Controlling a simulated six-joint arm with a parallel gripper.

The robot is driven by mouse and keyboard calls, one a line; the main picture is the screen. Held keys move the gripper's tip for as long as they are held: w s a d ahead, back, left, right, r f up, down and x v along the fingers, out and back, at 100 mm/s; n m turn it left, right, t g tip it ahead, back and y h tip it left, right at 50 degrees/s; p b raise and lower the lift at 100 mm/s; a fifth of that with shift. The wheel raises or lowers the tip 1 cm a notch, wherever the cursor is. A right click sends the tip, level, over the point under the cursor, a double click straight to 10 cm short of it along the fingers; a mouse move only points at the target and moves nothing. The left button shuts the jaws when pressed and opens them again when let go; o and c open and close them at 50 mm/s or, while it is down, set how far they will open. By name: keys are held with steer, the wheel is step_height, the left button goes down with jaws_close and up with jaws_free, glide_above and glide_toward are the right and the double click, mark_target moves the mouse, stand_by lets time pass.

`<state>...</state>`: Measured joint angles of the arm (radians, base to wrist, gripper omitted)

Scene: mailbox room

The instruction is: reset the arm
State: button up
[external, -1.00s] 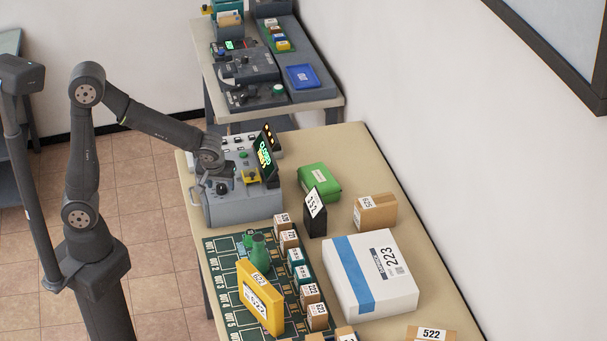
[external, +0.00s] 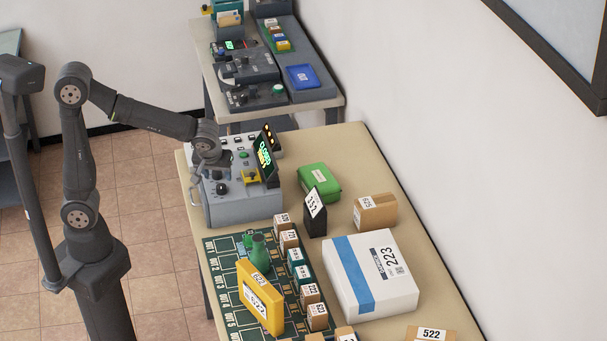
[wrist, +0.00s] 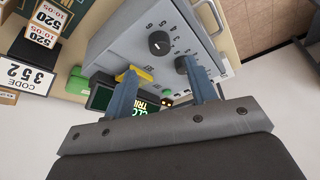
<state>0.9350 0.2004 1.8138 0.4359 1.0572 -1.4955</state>
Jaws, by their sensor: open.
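My arm reaches from the left over the grey control box (external: 240,204) at the far left of the beige table. My gripper (wrist: 157,85) is open and empty in the wrist view, its two blue-grey fingers apart above the box. The box carries dark knobs (wrist: 160,43), a yellow part (wrist: 141,73) and a display (external: 266,157) with green and yellow lettering. The fingers partly cover the display in the wrist view. In the external view the fingertips are too small to make out well.
Right of the box stand a black sign marked 352 (external: 315,208), a green parcel (external: 319,181) and a white parcel marked 223 (external: 369,275). A yellow parcel (external: 260,297), green bottle (external: 259,251) and several small boxes stand on the green mat (external: 222,263). A second table (external: 310,102) is behind.

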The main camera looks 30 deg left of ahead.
mark_target(221, 186)
steer(key=v, duration=1.1)
steer(key=x, duration=1.8)
steer(key=shift+r+m, duration=0.1)
steer(key=shift+m, duration=0.5)
steer(key=shift+a+m+h, duration=0.1)
steer(key=shift+m+h, duration=0.5)
steer(key=shift+m, duration=0.5)
steer(key=shift+a+m+h, duration=0.15)
steer(key=shift+m+h, duration=0.85)
steer(key=shift+m, duration=1.5)
steer(key=shift+a+m+g+h, duration=0.1)
steer(key=shift+m+g+h, duration=0.45)
steer(key=shift+m, duration=1.55)
steer(key=shift+w+m+g+h, duration=0.1)
steer(key=shift+m+g+h, duration=0.35)
steer(key=shift+m, duration=1.15)
steer(key=shift+m, duration=0.3)
